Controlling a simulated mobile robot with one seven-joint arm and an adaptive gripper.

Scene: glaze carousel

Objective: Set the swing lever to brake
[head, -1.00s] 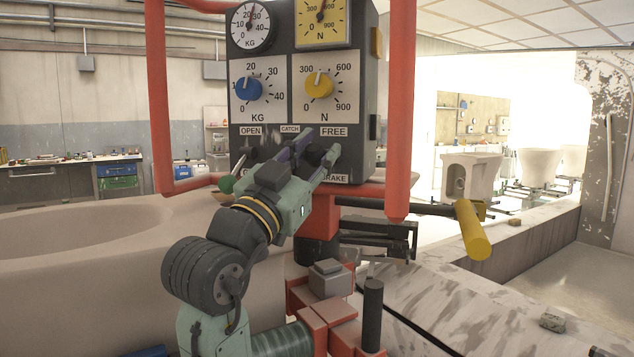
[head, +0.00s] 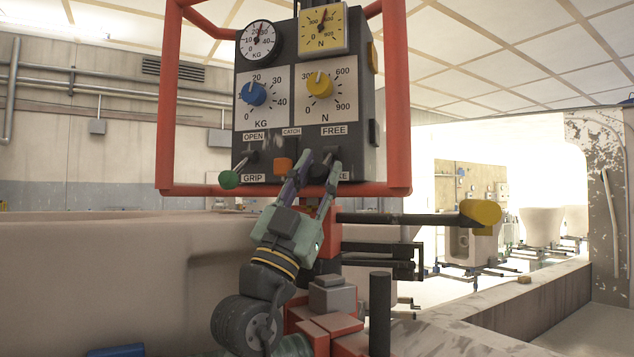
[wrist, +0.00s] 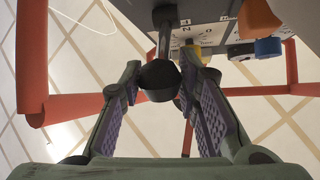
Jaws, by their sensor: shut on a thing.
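The control panel (head: 355,120) faces me in the head view. Its swing lever sits at lower right, under the FREE label (head: 334,130), with its boot (head: 332,155) behind my fingertips. The lower label is mostly covered by a finger; only its end letters show. My gripper (head: 322,168) reaches up from below and is shut on the swing lever's black ball knob (wrist: 160,80). The wrist view shows the knob between the two purple pads, with its metal rod (wrist: 164,40) running up to the panel. The lever's exact setting is hard to read from the head view.
A green-knobbed lever (head: 228,180) at OPEN/GRIP and an orange catch button (head: 284,166) are left of my gripper. Red guard tubes (head: 398,100) frame the panel. A yellow-ended bar (head: 480,212) sticks out right. A large pale basin (head: 100,270) fills the left.

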